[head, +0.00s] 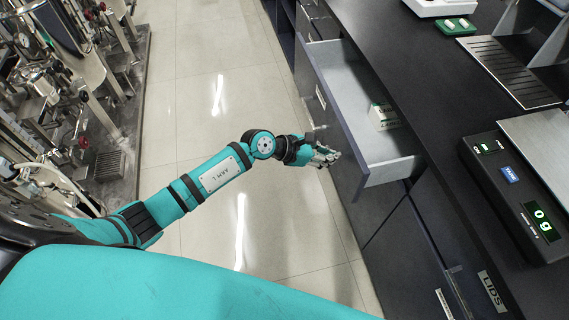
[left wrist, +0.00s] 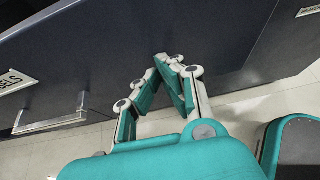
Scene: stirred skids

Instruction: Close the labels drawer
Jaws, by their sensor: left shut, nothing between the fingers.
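The open drawer (head: 352,100) sticks out from under the dark counter in the head view, with a pale interior and a dark front panel. A small white and green box (head: 383,116) lies inside it. My left gripper (head: 333,157) is shut and empty, at the outer side of the drawer front near its lower end in the picture. In the left wrist view the closed fingertips (left wrist: 172,62) are at the dark front panel (left wrist: 120,50); I cannot tell whether they touch. A label plate ending in "LS" (left wrist: 14,82) and a bar handle (left wrist: 50,122) show to their left. My right gripper is out of view.
The counter (head: 415,70) carries a scale (head: 513,195) reading 0 g and a slotted metal tray (head: 508,72). A drawer labelled LIDS (head: 492,290) is at lower right. Piped machinery (head: 50,90) stands at left. The tiled floor (head: 225,60) between is clear.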

